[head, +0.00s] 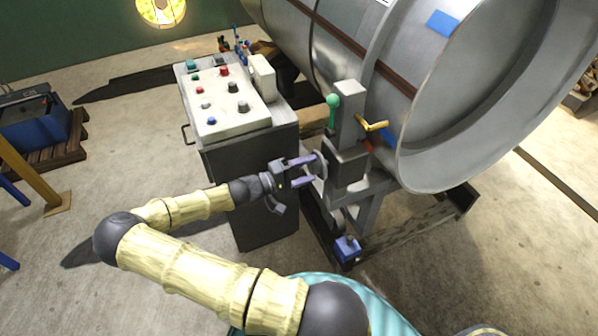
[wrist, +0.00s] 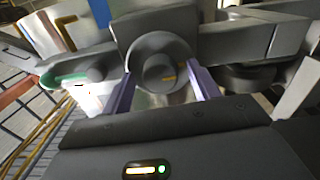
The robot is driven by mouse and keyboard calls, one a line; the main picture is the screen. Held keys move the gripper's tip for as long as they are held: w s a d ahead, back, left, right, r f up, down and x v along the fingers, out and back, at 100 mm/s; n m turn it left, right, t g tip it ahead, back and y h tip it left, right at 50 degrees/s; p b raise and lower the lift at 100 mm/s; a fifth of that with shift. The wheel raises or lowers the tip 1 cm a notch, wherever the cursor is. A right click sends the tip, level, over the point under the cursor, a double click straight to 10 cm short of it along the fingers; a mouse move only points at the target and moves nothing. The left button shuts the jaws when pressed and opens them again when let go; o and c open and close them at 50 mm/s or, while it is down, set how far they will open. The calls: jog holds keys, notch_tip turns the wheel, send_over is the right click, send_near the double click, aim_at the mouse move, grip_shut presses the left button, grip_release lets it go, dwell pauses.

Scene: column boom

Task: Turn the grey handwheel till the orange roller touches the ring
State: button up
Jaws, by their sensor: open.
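The grey handwheel (wrist: 150,48) is a round dark grey disc with a hub and a small yellow mark, in the middle of the wrist view. In the head view the handwheel (head: 321,166) shows edge-on at the left side of the grey column block. My gripper (head: 314,170) has purple fingers. In the wrist view my gripper (wrist: 160,78) is open, with one finger at each side of the wheel; I cannot tell whether they touch it. The ring (head: 404,165) is the large metal cylinder's rim. A small orange-red part (head: 368,146), perhaps the roller, shows near it; contact is unclear.
A control cabinet (head: 265,190) with buttons stands left of the column, close to my gripper. A green-knobbed lever (head: 333,102) and a yellow handle (head: 373,125) stick out by the column. A blue box (head: 347,248) sits low on the frame.

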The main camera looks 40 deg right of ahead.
jog(key=b+v, duration=0.3)
jog(key=v, duration=1.4)
jog(key=shift+a, duration=0.25)
jog(key=shift+s+f, duration=0.1)
jog(key=s+a+y+p, duration=0.1)
jog(key=s+y+p, duration=0.2)
jog(key=s+y, duration=0.65)
jog(key=a+r+n+t+y+p, duration=0.1)
jog(key=a+r+t+y, duration=0.2)
jog(key=r, duration=0.4)
jog(key=s+a+r+n+t+y+p, duration=0.1)
jog(key=a+r+t+y+p, duration=0.1)
jog(key=a+r+t+y, duration=0.2)
notch_tip(320, 180, up, 3)
jog(key=shift+s+r+y, duration=0.1)
jog(key=shift+s+y, duration=0.2)
jog(key=shift+y, duration=0.15)
